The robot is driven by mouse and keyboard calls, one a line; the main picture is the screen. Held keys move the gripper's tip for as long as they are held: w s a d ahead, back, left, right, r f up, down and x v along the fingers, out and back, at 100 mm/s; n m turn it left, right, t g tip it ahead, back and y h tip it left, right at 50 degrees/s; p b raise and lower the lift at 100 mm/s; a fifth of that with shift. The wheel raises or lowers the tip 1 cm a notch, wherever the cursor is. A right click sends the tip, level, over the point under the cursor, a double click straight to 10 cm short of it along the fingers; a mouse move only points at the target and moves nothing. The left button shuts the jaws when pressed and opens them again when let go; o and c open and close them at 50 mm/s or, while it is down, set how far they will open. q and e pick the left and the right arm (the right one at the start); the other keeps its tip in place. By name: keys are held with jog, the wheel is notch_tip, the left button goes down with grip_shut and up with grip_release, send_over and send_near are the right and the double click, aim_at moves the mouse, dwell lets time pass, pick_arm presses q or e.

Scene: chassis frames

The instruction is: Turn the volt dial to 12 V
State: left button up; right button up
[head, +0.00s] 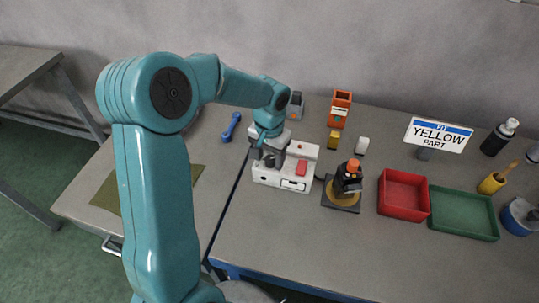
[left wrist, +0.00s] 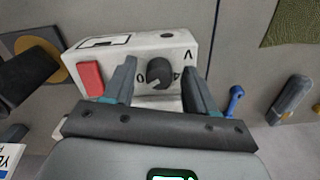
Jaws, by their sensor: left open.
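The volt dial (left wrist: 160,72) is a dark round knob on a white box. In the left wrist view it sits between the two fingers of my left gripper (left wrist: 158,88), which are open and apart on either side of it. A "0" and a "V" mark show near the dial; the other marks are partly hidden, so I cannot read its setting. The white box (head: 266,178) stands on the table in the head view, with a red rocker or button (left wrist: 91,78). My left gripper (head: 266,156) is over the box's left part. My right gripper is not in view.
A dark device with an orange cap (head: 349,178) stands right of the box. A red tray (head: 403,213) and a green tray (head: 464,234) lie farther right. Behind are an orange holder (head: 340,110), a yellow block (head: 333,140) and a blue wrench (head: 231,127). The front table area is clear.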

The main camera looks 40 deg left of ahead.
pick_arm(q)
jog(key=shift+w+f, duration=0.1)
jog(key=shift+w, duration=0.15)
grip_shut()
jog(key=n+b, duration=0.2)
jog(key=n, duration=0.1)
jog(key=shift+f, duration=0.1)
jog(key=n+b, duration=0.1)
jog(key=n, duration=0.1)
jog(key=shift+n+b, duration=0.35)
jog(key=shift+n, duration=0.05)
jog(key=n+b, duration=0.1)
jog(key=n, duration=0.2)
jog(key=shift+r+n+b, duration=0.2)
jog(key=shift+n+b, duration=0.35)
jog(key=shift+n, duration=0.85)
jog(key=shift+a, duration=0.1)
